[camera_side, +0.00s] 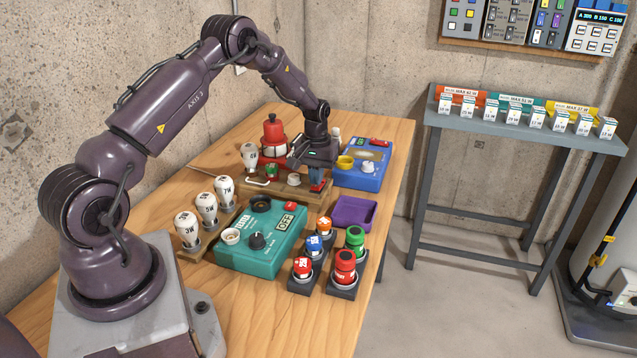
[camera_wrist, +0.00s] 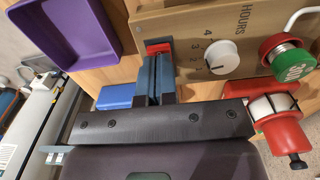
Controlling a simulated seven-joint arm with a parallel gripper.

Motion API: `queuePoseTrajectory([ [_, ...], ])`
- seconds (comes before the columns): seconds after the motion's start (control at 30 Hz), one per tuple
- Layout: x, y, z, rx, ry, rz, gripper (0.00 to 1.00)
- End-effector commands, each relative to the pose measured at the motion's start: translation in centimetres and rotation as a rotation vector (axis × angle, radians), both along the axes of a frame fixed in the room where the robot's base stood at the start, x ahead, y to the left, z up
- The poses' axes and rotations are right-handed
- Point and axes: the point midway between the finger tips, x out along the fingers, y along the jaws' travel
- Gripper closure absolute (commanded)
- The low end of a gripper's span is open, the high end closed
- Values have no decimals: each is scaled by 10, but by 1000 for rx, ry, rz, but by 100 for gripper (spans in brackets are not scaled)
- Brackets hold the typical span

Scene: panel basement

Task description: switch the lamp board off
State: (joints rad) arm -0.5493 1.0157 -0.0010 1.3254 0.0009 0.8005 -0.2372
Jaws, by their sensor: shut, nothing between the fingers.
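A tan board (camera_wrist: 185,20) lies under my gripper in the wrist view. It carries a white dial knob (camera_wrist: 221,57) marked HOURS, a green button in a red collar (camera_wrist: 291,63), and a red part (camera_wrist: 159,47) right at my fingertips. In the side view the board (camera_side: 268,190) stands behind the teal tester. My gripper (camera_wrist: 156,62) is shut and empty, pointing down at the board's right end; it also shows in the side view (camera_side: 318,176). The fingers partly hide the red part. I cannot tell whether they touch it.
The teal tester box (camera_side: 262,262) reads OFF. Numbered bulbs (camera_side: 207,208), a purple tray (camera_side: 354,213) and several coloured buttons (camera_side: 345,267) stand nearby. A blue box (camera_side: 363,177) is right of my gripper; a red lantern-like object (camera_side: 273,135) stands behind.

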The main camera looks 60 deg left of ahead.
Motion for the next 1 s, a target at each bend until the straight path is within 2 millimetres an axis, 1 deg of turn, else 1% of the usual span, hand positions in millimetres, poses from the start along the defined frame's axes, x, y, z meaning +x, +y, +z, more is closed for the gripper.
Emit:
queuePoseTrajectory([
  [0.67,0,0,-10,1,-1,0,100],
  [0.77,0,0,-8,1,-1,0,100],
  [1.0,0,0,10,1,-1,0,100],
])
